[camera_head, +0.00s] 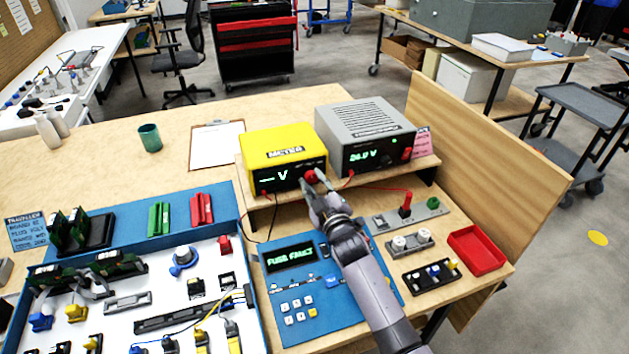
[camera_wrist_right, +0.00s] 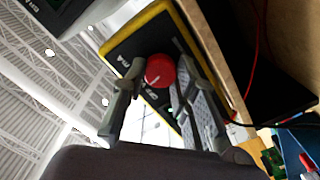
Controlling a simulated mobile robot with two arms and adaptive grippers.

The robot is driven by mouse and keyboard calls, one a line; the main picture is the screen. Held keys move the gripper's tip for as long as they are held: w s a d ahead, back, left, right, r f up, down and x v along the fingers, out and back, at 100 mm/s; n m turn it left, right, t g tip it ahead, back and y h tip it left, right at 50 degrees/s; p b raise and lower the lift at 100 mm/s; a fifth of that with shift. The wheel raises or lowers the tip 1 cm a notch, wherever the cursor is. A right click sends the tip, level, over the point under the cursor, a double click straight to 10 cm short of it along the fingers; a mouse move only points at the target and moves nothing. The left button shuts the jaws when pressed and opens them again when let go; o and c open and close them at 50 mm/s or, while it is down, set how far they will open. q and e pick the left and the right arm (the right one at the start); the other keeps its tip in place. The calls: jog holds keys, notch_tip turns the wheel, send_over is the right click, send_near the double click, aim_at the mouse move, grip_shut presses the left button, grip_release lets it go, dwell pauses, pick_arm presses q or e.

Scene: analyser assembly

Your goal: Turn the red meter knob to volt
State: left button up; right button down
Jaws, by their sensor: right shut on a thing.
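The yellow meter (camera_head: 262,145) stands on the wooden shelf, and its display (camera_head: 276,176) reads a dash-like sign and V. The red meter knob (camera_head: 311,176) is on the right of its black front face. My right gripper (camera_head: 316,186) reaches up to the knob. In the right wrist view the red knob (camera_wrist_right: 160,70) sits between the two fingers of my right gripper (camera_wrist_right: 158,80), with a pale pointer line on its face. The gripper is shut on it, and the fingers partly hide the meter face. My left gripper is not in view.
Red and black leads hang below. A blue panel (camera_head: 335,310) showing a fuse fault message lies under my right arm. A red tray (camera_head: 477,250) is at right.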

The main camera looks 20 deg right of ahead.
jog(key=shift+f+m, duration=0.1)
jog(key=shift+m, duration=1)
jog(key=c, duration=1.3)
grip_release()
jog(key=s, duration=1.2)
jog(key=shift+d, duration=0.2)
